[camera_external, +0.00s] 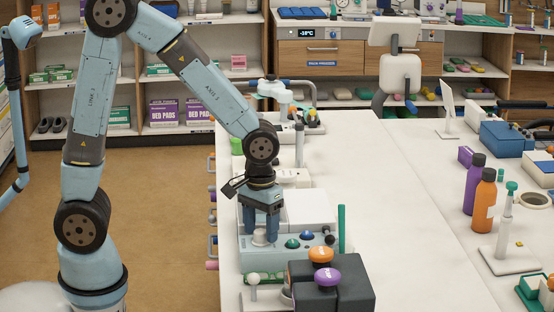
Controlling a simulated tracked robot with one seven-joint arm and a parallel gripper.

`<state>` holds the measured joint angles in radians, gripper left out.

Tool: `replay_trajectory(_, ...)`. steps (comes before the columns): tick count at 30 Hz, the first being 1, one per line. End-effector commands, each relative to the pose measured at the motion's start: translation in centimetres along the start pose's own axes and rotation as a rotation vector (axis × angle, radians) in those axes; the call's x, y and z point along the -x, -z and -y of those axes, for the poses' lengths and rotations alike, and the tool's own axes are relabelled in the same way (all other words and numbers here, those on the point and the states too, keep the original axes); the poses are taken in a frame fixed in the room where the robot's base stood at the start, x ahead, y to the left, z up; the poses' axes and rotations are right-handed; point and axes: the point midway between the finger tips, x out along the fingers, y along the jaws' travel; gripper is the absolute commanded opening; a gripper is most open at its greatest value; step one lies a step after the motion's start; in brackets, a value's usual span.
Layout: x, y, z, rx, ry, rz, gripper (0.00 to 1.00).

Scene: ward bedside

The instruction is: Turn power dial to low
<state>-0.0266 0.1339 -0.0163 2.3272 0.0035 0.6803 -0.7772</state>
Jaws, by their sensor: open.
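A pale blue-grey control box (262,255) stands at the near left end of the white table. On its top are a pale round knob (261,239), a green knob (292,243) and a blue knob (307,235). I cannot tell for sure which one is the power dial, and no low mark is readable. My gripper (260,231) points down over the left part of the box. Its two blue fingers are apart, one on each side of the pale knob in this view. Whether they touch it cannot be seen.
Dark boxes with an orange knob (321,254) and a purple knob (327,275) stand just in front. A green upright rod (341,228) is close on the right. A white box (309,208) sits behind. The middle of the table (400,200) is clear.

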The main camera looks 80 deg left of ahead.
Motion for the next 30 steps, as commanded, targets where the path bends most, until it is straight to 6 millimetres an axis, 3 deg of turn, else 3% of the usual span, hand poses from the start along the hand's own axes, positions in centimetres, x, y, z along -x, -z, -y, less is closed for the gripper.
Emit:
replay_trajectory(12,-0.63,-0.01,0.03,0.000,0.000,0.000,0.59)
replay_trajectory(30,-0.60,-0.01,0.00,0.000,0.000,0.000,0.04)
